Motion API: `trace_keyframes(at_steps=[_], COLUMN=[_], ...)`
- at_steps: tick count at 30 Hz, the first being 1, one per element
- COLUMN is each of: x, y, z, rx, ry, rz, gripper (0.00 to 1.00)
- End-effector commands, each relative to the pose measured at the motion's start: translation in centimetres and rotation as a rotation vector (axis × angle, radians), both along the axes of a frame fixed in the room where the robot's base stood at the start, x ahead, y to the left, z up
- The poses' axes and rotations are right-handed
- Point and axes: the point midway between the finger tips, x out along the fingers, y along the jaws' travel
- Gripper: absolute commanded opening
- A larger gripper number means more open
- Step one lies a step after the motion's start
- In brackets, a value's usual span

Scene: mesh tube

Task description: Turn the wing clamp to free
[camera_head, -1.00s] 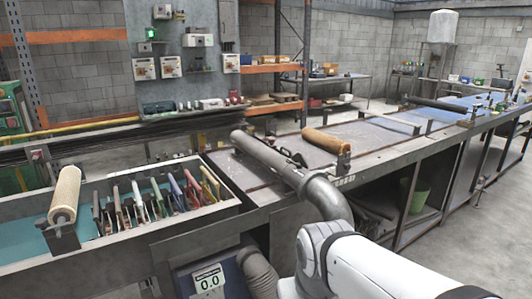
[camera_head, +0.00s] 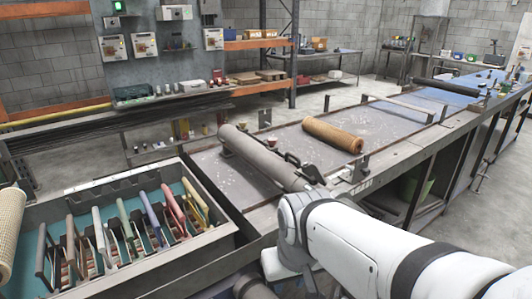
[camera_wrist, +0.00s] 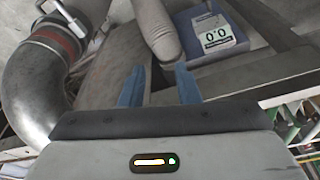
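In the wrist view a metal elbow pipe (camera_wrist: 32,85) is at the left. A dull red band (camera_wrist: 58,40) runs round its upper end. A small bright metal handle (camera_wrist: 72,22) stands beside this band and looks like the wing clamp; its exact angle is hard to tell. My gripper (camera_wrist: 159,67) has two blue fingers spread apart with nothing held between them. It is to the right of the elbow and handle, apart from both. In the head view my white arm hides the elbow and my gripper.
A grey pipe (camera_head: 264,157) and a tan mesh roll (camera_head: 333,134) lie on the bench. A tray (camera_head: 145,262) of coloured-handled tools stands at the left.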

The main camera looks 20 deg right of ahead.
Motion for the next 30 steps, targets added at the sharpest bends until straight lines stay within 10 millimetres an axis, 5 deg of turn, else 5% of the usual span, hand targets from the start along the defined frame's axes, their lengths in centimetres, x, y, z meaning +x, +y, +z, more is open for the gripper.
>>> trace_keyframes(at_steps=[11,14,21,30], x=[1.6,4.6,15.1,24.1], y=[-0.5,-1.3,-6.4,-13.8], z=[1.6,4.2,11.2,14.8], rx=[-0.006,-0.019,-0.043,-0.040], ry=[0.012,0.034,0.122,0.203], rz=[0.014,0.041,0.163,0.301], gripper=[0.29,0.29,0.29,0.29])
